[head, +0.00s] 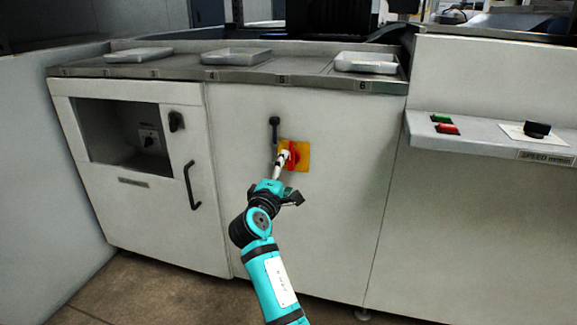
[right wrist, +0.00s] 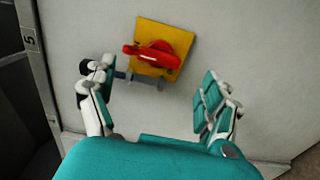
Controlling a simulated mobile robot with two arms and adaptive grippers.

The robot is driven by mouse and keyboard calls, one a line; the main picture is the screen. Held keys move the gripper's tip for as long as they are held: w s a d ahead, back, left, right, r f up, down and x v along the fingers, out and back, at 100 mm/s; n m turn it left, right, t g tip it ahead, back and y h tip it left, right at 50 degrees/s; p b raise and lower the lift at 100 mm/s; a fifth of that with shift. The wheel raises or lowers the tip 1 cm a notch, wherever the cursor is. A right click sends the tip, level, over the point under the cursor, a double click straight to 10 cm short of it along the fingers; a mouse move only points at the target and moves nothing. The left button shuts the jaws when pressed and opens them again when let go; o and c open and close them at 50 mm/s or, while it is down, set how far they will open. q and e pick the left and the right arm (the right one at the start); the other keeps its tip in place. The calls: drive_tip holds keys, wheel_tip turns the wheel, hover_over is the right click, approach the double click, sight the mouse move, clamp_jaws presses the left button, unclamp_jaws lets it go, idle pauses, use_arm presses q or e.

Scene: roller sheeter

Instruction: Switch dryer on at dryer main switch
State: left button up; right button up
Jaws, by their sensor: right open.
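The dryer main switch appears as a red rotary handle (head: 294,156) on a square yellow plate (head: 304,148), set on the white cabinet front. In the right wrist view, the red handle (right wrist: 158,52) lies slanted across the yellow plate (right wrist: 152,27). My right gripper (head: 291,177) is open and empty in front of the plate, and one finger overlaps the switch's left part in the head view. In the right wrist view, the switch shows beyond and between the spread fingers (right wrist: 160,78); contact cannot be told. My left gripper is not in view.
A dark door handle (head: 274,128) sits just left of the switch, partly behind a finger in the wrist view. Shallow trays (head: 238,56) stand on the numbered cabinet top. At right, a ledge (head: 480,133) carries green and red buttons and a black speed knob (head: 537,129).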

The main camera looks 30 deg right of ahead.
drive_tip(key=shift+v, duration=2.55)
